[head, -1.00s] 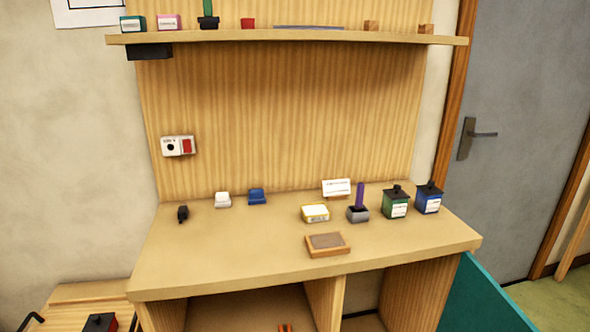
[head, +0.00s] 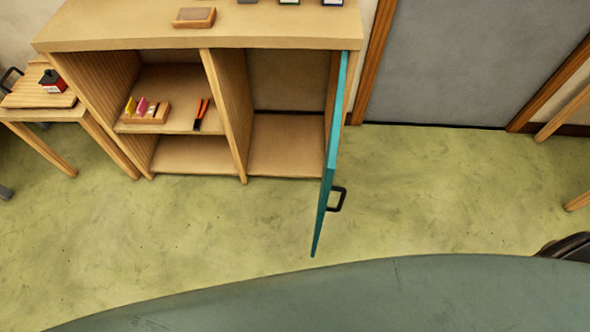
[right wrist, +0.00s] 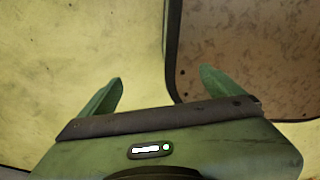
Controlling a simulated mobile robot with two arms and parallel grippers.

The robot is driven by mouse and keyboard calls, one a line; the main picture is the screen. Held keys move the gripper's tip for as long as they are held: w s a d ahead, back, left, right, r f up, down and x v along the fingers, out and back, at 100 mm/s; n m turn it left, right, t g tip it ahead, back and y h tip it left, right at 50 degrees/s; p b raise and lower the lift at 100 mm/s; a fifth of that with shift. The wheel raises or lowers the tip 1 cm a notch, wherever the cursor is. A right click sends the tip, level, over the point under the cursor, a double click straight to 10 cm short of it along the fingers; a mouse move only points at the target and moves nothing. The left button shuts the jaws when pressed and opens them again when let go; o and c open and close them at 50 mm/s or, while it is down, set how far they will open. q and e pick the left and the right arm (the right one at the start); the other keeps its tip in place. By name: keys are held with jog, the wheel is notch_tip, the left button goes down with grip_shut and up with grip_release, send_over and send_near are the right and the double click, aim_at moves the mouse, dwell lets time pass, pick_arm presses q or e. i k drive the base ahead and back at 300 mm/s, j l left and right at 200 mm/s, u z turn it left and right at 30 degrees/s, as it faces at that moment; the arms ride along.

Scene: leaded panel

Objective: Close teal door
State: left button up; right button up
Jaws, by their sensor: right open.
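The teal door (head: 331,155) stands wide open in the head view, hinged at the right front edge of the wooden cabinet (head: 228,120) and jutting out toward me. Its dark handle (head: 338,199) is on the right-hand face near the free edge. The right compartment behind it is uncovered and looks empty. My right gripper (right wrist: 160,92) shows in the right wrist view with its two green fingers apart and nothing between them. Neither gripper shows in the head view, so I cannot tell the right gripper's distance from the door.
A small side table (head: 50,105) with a red-and-black container (head: 53,81) stands left. The cabinet's left shelf holds a small rack (head: 147,111) and orange-black tools (head: 201,113). A grey house door (head: 470,60) is behind. Open green floor (head: 220,230) lies before the cabinet.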

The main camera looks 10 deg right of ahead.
aim_at(331, 154)
jog(key=i+l, duration=0.1)
jog(key=l, duration=0.3)
jog(key=i+l, duration=0.1)
jog(key=l, duration=0.3)
jog(key=i+l, duration=0.1)
jog(key=l, duration=0.35)
jog(key=u, duration=0.05)
